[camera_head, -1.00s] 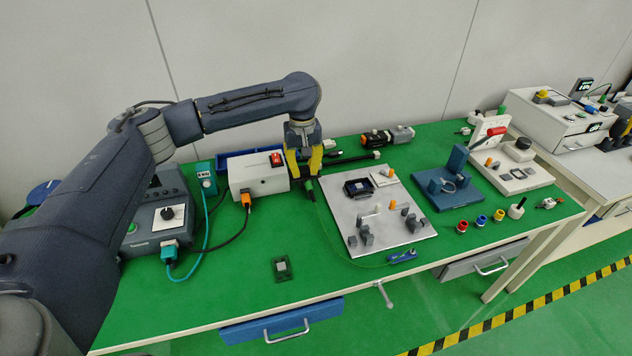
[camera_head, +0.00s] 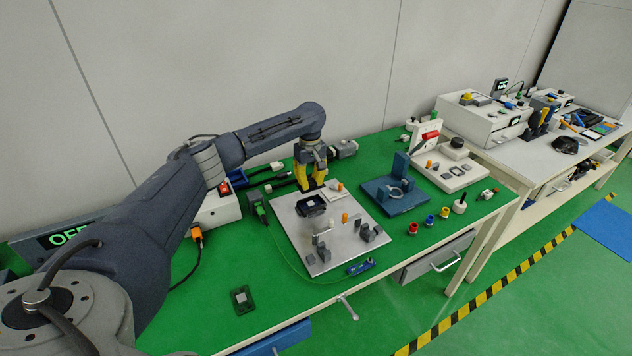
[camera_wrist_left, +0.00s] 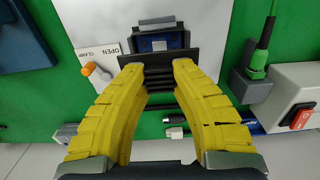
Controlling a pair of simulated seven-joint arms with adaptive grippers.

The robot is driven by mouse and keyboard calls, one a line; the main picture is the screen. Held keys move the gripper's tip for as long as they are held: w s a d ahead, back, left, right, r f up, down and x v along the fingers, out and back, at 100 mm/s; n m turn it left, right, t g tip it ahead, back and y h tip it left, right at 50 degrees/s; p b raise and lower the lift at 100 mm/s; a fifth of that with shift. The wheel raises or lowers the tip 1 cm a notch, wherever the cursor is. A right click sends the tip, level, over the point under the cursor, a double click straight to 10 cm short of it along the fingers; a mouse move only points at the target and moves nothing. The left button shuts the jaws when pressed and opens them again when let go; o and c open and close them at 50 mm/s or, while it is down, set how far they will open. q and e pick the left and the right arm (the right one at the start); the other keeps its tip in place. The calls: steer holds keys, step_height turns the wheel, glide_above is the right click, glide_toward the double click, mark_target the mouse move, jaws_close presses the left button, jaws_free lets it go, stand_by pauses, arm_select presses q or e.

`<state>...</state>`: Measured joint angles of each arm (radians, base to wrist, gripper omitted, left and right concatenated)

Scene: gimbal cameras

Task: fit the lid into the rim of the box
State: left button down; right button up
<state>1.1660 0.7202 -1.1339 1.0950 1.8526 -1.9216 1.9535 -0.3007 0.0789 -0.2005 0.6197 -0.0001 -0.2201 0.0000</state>
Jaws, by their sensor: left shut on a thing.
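The box (camera_head: 310,206) is a small dark open tray on the grey plate; its blue inside shows in the left wrist view (camera_wrist_left: 158,42). My left gripper (camera_head: 310,183), with yellow fingers, is just behind the box in the head view. In the left wrist view its fingertips (camera_wrist_left: 160,76) are shut on a dark, thin, flat piece with a ridged grip, which looks like the lid (camera_wrist_left: 160,60). The lid is apart from my view of the box's inside and covers its near edge. I cannot tell the gap between them. My right gripper is not seen.
The grey plate (camera_head: 308,258) also carries small grey blocks, orange pegs and a white label card. A green connector (camera_head: 262,212) with a thin cable lies left of it. A blue fixture (camera_head: 395,193) stands to the right. The green table front left is mostly clear.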

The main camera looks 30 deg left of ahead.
mark_target(311, 203)
arm_select(q)
steer(key=shift+f, duration=0.1)
stand_by(0.3)
steer(key=shift+f, duration=2.8)
steer(key=shift+f, duration=0.95)
steer(key=c, duration=1.1)
jaws_free()
step_height(311, 203, up, 12)
